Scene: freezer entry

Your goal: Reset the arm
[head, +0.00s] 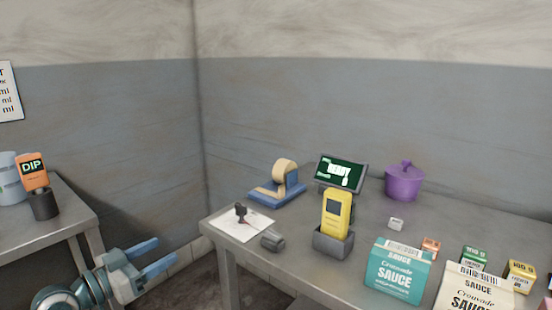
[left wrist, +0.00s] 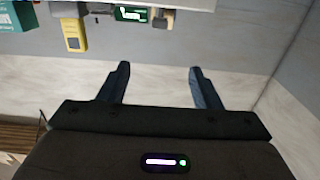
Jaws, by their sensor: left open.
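My left gripper (head: 160,259) is at the lower left of the head view, over the floor gap between the two tables. Its two blue fingers are spread apart with nothing between them. In the left wrist view the fingers of my left gripper (left wrist: 159,88) also stand apart and empty, with the wall and table beyond. The gripper touches no object. My right gripper is in neither view.
A metal table (head: 296,275) at the right holds a yellow device (head: 337,212) in a grey holder, a tape dispenser (head: 278,186), a screen (head: 341,173), a purple pot (head: 404,182) and sauce cartons (head: 394,272). A left table (head: 62,222) holds an orange DIP item (head: 33,170).

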